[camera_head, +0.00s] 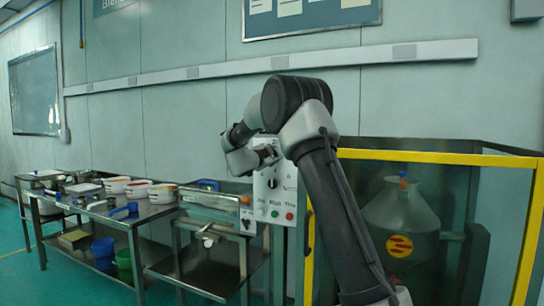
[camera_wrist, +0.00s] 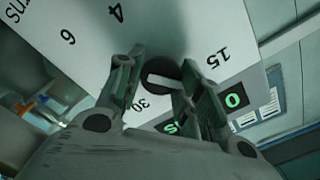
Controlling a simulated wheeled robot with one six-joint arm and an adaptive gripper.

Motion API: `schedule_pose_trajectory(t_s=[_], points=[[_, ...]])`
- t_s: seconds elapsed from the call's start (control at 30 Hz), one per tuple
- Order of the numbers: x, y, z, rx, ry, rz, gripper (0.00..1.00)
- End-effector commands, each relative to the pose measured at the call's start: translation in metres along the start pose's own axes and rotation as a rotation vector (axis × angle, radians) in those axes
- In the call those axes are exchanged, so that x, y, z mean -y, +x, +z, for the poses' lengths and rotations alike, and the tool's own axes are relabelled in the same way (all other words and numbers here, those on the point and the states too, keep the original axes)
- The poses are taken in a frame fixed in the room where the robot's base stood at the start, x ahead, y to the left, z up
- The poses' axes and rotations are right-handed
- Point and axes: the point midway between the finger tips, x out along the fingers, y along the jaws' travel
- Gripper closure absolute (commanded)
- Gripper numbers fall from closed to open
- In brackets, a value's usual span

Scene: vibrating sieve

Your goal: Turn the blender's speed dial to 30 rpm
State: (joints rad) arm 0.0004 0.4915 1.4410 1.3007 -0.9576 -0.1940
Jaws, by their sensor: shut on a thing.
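The speed dial (camera_wrist: 163,72) is a dark round knob with a white bar, on a white panel with printed numbers, in the wrist view. 4, 6, 15 and 30 show around it. The white bar lies across the knob at a slant; I cannot tell which number it points at. My gripper (camera_wrist: 161,84) has one finger on each side of the knob and is shut on it. In the head view my gripper (camera_head: 266,154) is at the top of the white control panel (camera_head: 262,205), and the dial is hidden there.
A yellow-framed enclosure (camera_head: 440,158) with a grey conical vessel (camera_head: 400,215) stands to the right. Steel tables (camera_head: 130,222) with white tubs and blue items stand to the left. Small coloured buttons sit low on the panel. Green number displays (camera_wrist: 236,100) are beside the dial.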

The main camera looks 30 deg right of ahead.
Motion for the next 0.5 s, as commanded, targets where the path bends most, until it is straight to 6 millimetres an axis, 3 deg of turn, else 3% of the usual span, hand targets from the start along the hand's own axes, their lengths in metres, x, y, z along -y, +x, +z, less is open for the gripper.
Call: schedule_pose_trajectory(t_s=[0.5], points=[[-0.0025,-0.0001,0.0008,0.000,0.484,0.002,0.88]])
